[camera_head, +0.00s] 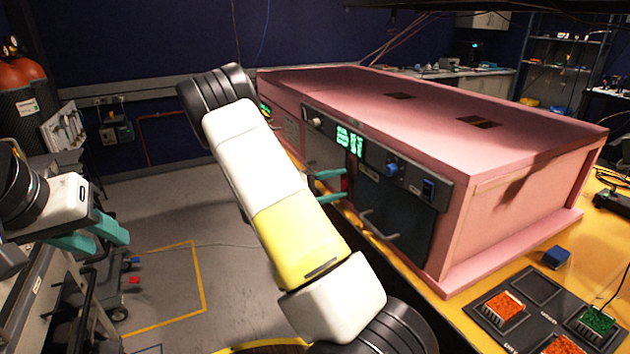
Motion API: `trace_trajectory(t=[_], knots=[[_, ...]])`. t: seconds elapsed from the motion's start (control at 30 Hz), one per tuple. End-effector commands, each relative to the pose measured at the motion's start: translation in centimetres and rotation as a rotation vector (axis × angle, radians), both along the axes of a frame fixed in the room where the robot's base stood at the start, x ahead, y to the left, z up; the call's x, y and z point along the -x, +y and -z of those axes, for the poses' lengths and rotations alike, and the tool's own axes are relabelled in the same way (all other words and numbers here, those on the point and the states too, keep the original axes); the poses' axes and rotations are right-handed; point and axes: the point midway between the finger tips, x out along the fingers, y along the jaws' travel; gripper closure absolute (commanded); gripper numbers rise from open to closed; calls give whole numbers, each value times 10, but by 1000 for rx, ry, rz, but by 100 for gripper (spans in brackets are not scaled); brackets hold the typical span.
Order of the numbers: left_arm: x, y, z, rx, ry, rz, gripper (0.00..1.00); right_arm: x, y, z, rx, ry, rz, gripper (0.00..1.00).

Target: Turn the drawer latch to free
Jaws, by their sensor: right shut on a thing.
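The pink enclosure (530,195) stands on the yellow bench, with a dark front panel facing left. A small red part (345,181), seemingly the drawer latch, shows at the front, partly hidden by my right gripper. My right gripper (331,188) has its teal fingers at this red part, one above the other, and is shut on it. My white and yellow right arm hides the gripper's body and part of the front. A drawer handle (380,228) sits lower right of the latch on a dark drawer front. My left gripper (100,237) is open and empty, far left, away from the enclosure.
A blue knob (392,168) and green displays (349,140) sit on the panel above. A black tray (538,290) with orange and green pieces and a blue block (556,257) lie on the bench at right. The grey floor (175,215) between my arms is open.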

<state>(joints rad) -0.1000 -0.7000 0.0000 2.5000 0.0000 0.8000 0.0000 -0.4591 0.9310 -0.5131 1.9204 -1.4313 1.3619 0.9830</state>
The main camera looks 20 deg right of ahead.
Motion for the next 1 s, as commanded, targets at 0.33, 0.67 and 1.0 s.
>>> trace_trajectory(t=[0.33, 0.67, 1.0], knots=[[0, 0, 0, 0, 0, 0, 64, -1, 1, 2, -15, -163, -4, 90], [0, 0, 0, 0, 0, 0, 64, 0, 1, 2, -18, -203, -3, 90], [0, 0, 0, 0, 0, 0, 64, 0, 1, 2, -19, -203, -2, 39]])
